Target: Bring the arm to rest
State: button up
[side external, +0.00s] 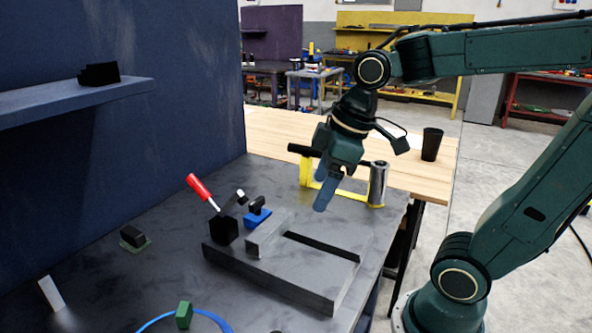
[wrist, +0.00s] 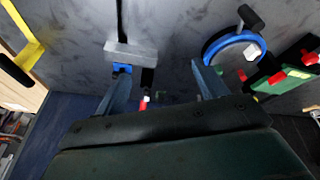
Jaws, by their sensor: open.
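My arm is green and bent over the dark grey work table (side external: 130,270). My gripper (side external: 323,195) hangs in the air above the far part of the table, pointing down. One blue finger shows clearly in the side view. In the wrist view the two blue fingers of my gripper (wrist: 160,85) stand well apart, with nothing held between them. The grey slotted block (side external: 290,275) lies below and in front of the gripper, apart from it.
A red-handled clamp (side external: 202,190) and a blue part (side external: 257,217) stand by the block. A yellow frame (side external: 307,172) and metal cylinder (side external: 377,184) stand behind my gripper. A black cup (side external: 432,144) is on the wooden bench. A blue ring (wrist: 207,50) shows in the wrist view.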

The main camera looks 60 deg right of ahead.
jog(key=s+m+t, duration=0.1)
jog(key=s+m, duration=0.4)
jog(key=s, duration=0.1)
jog(key=shift+s+f+t+h, duration=0.2)
jog(key=shift+s+t+h, duration=0.1)
jog(key=shift+s+h, duration=0.1)
jog(key=shift+c, duration=0.4)
dwell(1.8)
jog(key=shift+w, duration=0.15)
jog(key=c, duration=0.8)
jog(key=shift+w+d, duration=0.2)
jog(key=shift+w, duration=0.25)
jog(key=c, duration=0.7)
jog(key=shift+w+g, duration=0.4)
jog(key=w+d+f+g, duration=0.2)
jog(key=w+f, duration=0.1)
jog(key=w, duration=0.3)
jog(key=w+d+f+g, duration=0.2)
jog(key=w+d+f, duration=0.1)
jog(key=w, duration=0.3)
jog(key=shift+w+f+g, duration=0.15)
jog(key=shift+f+g, duration=0.05)
jog(key=shift+g, duration=0.2)
